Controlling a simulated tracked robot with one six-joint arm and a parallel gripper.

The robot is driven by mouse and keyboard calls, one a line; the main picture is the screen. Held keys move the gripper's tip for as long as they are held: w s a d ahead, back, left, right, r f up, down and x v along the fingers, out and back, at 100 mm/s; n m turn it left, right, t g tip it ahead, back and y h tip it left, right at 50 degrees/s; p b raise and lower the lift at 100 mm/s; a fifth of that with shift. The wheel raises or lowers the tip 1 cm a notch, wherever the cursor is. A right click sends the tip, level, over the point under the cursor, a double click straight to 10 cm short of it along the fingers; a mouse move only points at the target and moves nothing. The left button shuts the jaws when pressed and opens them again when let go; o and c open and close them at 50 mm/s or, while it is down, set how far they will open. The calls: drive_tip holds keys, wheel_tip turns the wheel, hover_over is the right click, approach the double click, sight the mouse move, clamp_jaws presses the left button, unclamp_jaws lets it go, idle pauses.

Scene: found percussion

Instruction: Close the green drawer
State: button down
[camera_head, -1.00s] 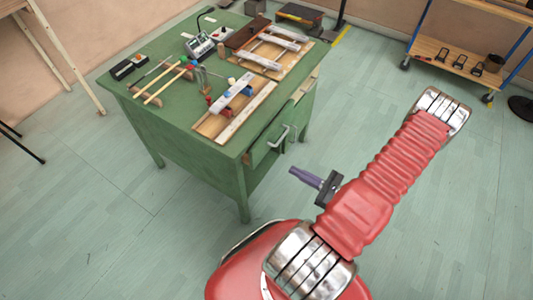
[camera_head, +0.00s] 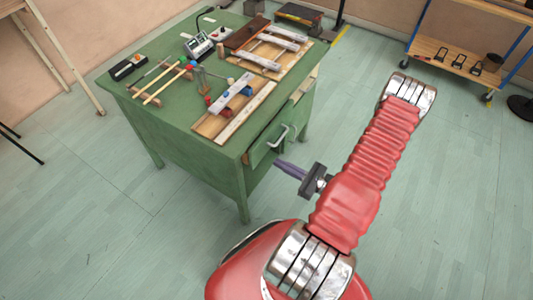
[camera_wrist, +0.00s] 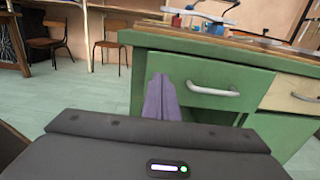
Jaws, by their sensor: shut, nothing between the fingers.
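The green drawer (camera_head: 262,151) is in the near right side of the green workbench (camera_head: 165,118), below the top, with a silver handle (camera_head: 281,136). Its front seems to stand out a little from the bench. In the wrist view, the drawer front (camera_wrist: 240,76) fills the middle, with its handle (camera_wrist: 213,91) right of my fingers. My gripper (camera_head: 278,163) has purple fingers, shut and empty. It is just below and close to the drawer front in the head view. In the wrist view the fingers (camera_wrist: 158,76) overlap the front's left part; I cannot tell whether they touch.
A pale drawer (camera_wrist: 298,97) is right of the green one. Wooden bars, sticks and small devices lie on the bench top. A wooden trolley (camera_head: 455,58) stands at the back right. Chairs (camera_wrist: 112,45) are behind, left in the wrist view. The floor around the bench is clear.

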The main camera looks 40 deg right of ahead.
sight(257, 151)
drive_tip(key=shift+x, duration=3.9)
drive_tip(key=shift+w+d, duration=0.1)
drive_tip(key=shift+w, duration=0.05)
